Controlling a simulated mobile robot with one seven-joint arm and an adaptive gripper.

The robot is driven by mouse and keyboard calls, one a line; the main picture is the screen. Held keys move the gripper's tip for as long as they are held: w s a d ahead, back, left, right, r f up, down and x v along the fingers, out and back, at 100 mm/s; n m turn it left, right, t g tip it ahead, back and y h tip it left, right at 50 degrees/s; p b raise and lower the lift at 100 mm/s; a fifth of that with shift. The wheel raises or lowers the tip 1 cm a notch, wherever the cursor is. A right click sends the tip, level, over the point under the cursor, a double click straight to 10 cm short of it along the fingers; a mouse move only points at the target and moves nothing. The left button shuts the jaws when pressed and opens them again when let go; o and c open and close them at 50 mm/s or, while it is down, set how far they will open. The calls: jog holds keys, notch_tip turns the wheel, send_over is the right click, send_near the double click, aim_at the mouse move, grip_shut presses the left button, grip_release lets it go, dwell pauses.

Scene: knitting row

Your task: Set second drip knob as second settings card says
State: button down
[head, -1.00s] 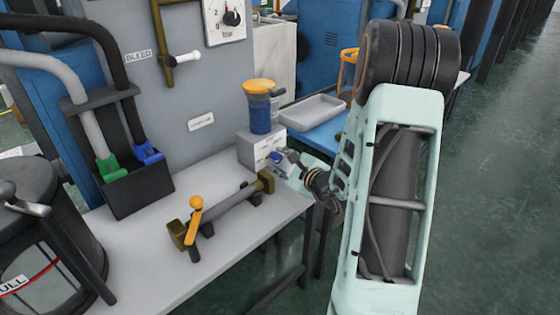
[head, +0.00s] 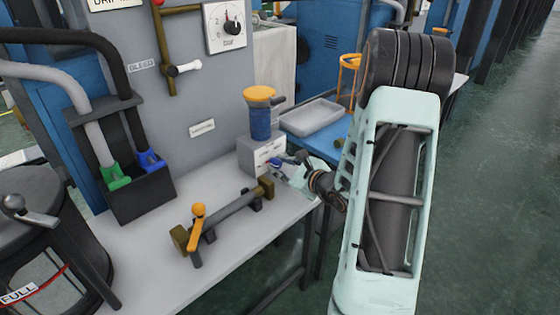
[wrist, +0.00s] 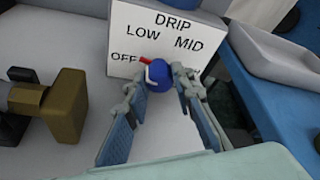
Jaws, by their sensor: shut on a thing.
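The drip knob (wrist: 158,73) is blue with a red pointer and sits on the front of a white-faced box (wrist: 125,25) marked DRIP, OFF, LOW and MID. A further mark at the right is hidden by a finger. The pointer leans up and left, near the end of OFF and below LOW. My gripper (wrist: 165,85) is shut on the knob, with a finger on each side. In the head view the box (head: 250,158) stands at the bench's right end, with my gripper (head: 282,165) at its front. A card (head: 115,4) on the panel is cut off by the top edge.
An orange-topped blue cup (head: 261,118) stands on the box. A bar with an orange-knobbed lever (head: 197,225) lies on the bench (head: 150,255), left of my gripper. A grey tray (head: 314,115) sits on a blue table behind. A dial gauge (head: 225,27) hangs on the panel.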

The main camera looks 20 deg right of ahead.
jog(key=m+p, duration=0.1)
jog(key=p, duration=0.1)
jog(key=m+g+y+p, duration=0.1)
jog(key=m+p, duration=0.1)
jog(key=shift+d+r+y, duration=0.1)
jog(key=shift+r+y, duration=0.1)
jog(key=shift+y, duration=0.1)
jog(key=m+y+p, duration=0.2)
jog(key=m+p, duration=0.1)
jog(key=p, duration=0.1)
jog(key=shift+f+g, duration=0.1)
jog(key=shift+g, duration=0.3)
jog(key=m+y+p, duration=0.2)
jog(key=m, duration=0.1)
jog(key=shift+d+f+m+p, duration=0.15)
jog(key=shift+m+p, duration=0.15)
jog(key=shift+p, duration=0.05)
jog(key=shift+f+m+y, duration=0.1)
jog(key=shift+m+y, duration=0.8)
jog(key=shift+m, duration=0.7)
jog(key=c, duration=1.9)
grip_release()
jog(key=shift+c, duration=0.2)
jog(key=v, duration=1.2)
